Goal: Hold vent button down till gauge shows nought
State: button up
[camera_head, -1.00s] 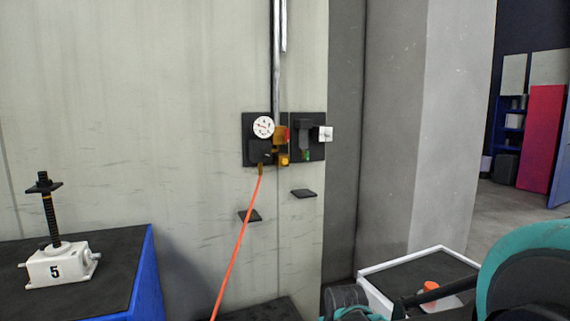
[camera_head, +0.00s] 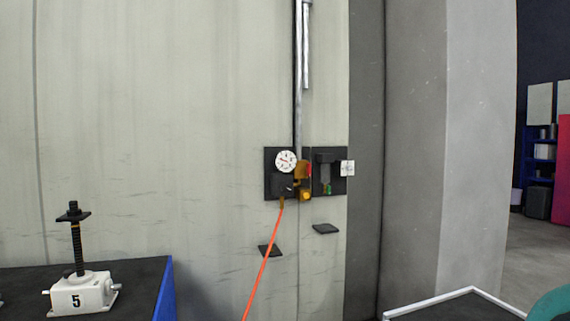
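A round white gauge (camera_head: 287,161) with red marks is on a dark panel (camera_head: 271,187) on the wall. Its reading is too small to make out. Just below and right of it are brass-coloured fittings (camera_head: 301,171) with a red part, and a round yellow-orange knob or button (camera_head: 305,196). Which of these is the vent button I cannot tell for sure. An orange hose (camera_head: 262,271) runs down from the panel. My gripper is out of view; only a teal piece of my arm (camera_head: 551,305) shows at the bottom right.
A second dark panel with a green part (camera_head: 328,189) and a white box (camera_head: 347,168) adjoins on the right. Two small black shelves (camera_head: 325,229) (camera_head: 270,251) stick out below. A bench (camera_head: 140,281) with white screw jack 5 (camera_head: 80,295) stands left; a white-rimmed tray (camera_head: 425,305) lies bottom right.

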grip_shut()
dwell(0.4)
dwell(1.2)
